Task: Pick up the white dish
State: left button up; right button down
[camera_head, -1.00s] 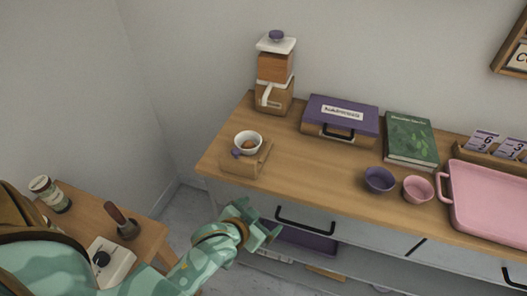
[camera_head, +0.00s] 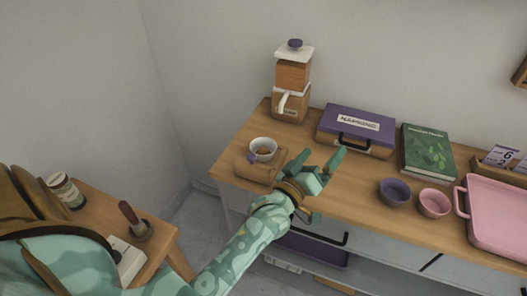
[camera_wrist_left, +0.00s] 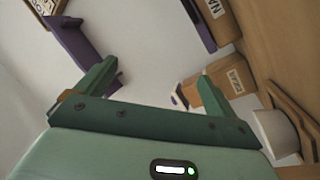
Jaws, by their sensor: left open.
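The white dish (camera_head: 263,149) is a small round bowl with something brownish inside. It sits on a light wooden block stand at the left end of the counter. In the left wrist view, the white dish (camera_wrist_left: 274,132) shows at the right edge, outside the jaws. My left gripper (camera_head: 321,158) is open and empty, just right of the dish and apart from it. In the left wrist view its fingers (camera_wrist_left: 157,76) are spread with nothing between them. My right gripper is not in view.
A grinder (camera_head: 292,80) stands behind the dish. A purple-lidded napkin box (camera_head: 357,124) and a green book (camera_head: 427,150) are to the right. A purple bowl (camera_head: 394,192), a pink bowl (camera_head: 434,203) and a pink tray (camera_head: 497,212) stand farther right.

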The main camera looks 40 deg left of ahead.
aim_at(254, 146)
pick_arm(q)
jog(key=w+a+r+n+g+y, duration=0.35)
jog(key=n+y, duration=0.65)
jog(key=n, duration=0.4)
jog(key=w+a+r+n+g+y, duration=0.2)
jog(key=a+r+n+y, duration=0.3)
jog(key=n+y, duration=0.75)
jog(key=s+d+f+n+g+h, duration=0.15)
jog(key=f+n+g+h, duration=0.25)
jog(key=n+g, duration=0.45)
jog(key=s+d+f+n+g+h, duration=0.1)
jog(key=d+f+n+g+h, duration=0.35)
jog(key=n, duration=0.75)
jog(key=shift+g, duration=0.85)
jog(key=x, duration=1.1)
jog(key=shift+s+a+r, duration=0.15)
jog(key=shift+s+r, duration=0.1)
jog(key=x, duration=0.3)
jog(key=b+x, duration=0.1)
jog(key=x, duration=0.1)
jog(key=shift+s+a+f, duration=0.15)
jog(key=shift+s+f, duration=0.05)
jog(key=shift+f, duration=0.2)
jog(key=c, duration=1.1)
jog(key=shift+o, duration=0.2)
jog(key=shift+r, duration=0.15)
